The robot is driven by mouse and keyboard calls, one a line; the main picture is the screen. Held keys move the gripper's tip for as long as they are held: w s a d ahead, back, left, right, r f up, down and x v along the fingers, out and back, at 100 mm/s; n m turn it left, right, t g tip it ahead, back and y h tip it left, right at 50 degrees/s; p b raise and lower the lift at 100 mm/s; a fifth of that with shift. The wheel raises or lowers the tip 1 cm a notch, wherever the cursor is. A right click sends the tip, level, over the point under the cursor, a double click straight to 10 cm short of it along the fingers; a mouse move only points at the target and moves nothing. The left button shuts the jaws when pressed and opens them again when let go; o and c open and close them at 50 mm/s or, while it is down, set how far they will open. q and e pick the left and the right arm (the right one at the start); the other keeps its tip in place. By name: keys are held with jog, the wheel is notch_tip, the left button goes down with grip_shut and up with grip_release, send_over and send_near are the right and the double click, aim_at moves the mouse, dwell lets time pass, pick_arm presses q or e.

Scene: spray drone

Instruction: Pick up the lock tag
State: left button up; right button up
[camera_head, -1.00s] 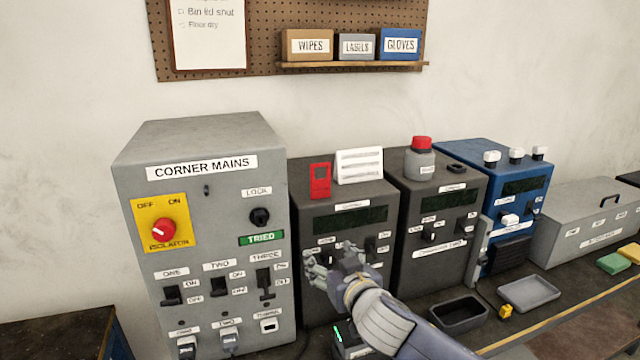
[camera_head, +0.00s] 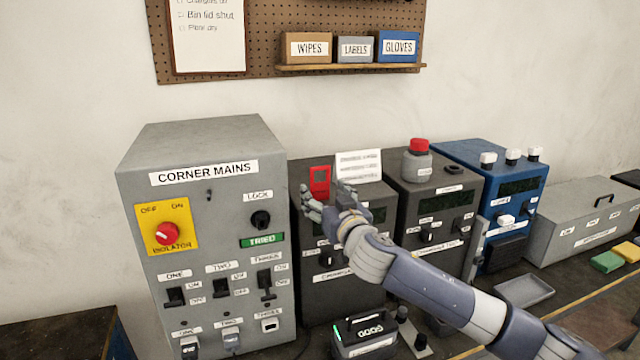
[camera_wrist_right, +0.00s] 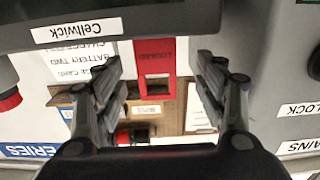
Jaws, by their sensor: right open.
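The red lock tag (camera_head: 320,182) stands upright on the top of the left dark charger box, beside a white printed card (camera_head: 358,166). It also shows in the right wrist view as a red plate (camera_wrist_right: 154,85) with a cut-out, between the two fingers and apart from them. My right gripper (camera_head: 325,205) is open and empty, just in front of the tag and partly over the dark box's front. In the right wrist view my right gripper (camera_wrist_right: 155,95) has its fingers spread on both sides of the tag. My left gripper is not in view.
The grey corner mains cabinet (camera_head: 215,240) stands close on the left. A grey bottle with a red cap (camera_head: 418,162) is on the second dark box to the right. A pegboard shelf (camera_head: 350,67) with boxes hangs above on the wall.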

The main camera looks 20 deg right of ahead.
aim_at(321, 186)
jog(key=shift+w+d+r+p, duration=0.15)
jog(key=shift+w+r+p, duration=0.2)
jog(key=shift+w, duration=0.1)
jog(key=w+p, duration=0.1)
jog(key=w, duration=0.2)
jog(key=shift+f+p, duration=0.1)
jog(key=shift+p, duration=0.2)
jog(key=shift+w+f, duration=0.15)
jog(key=shift+w, duration=0.4)
jog(key=c, duration=0.9)
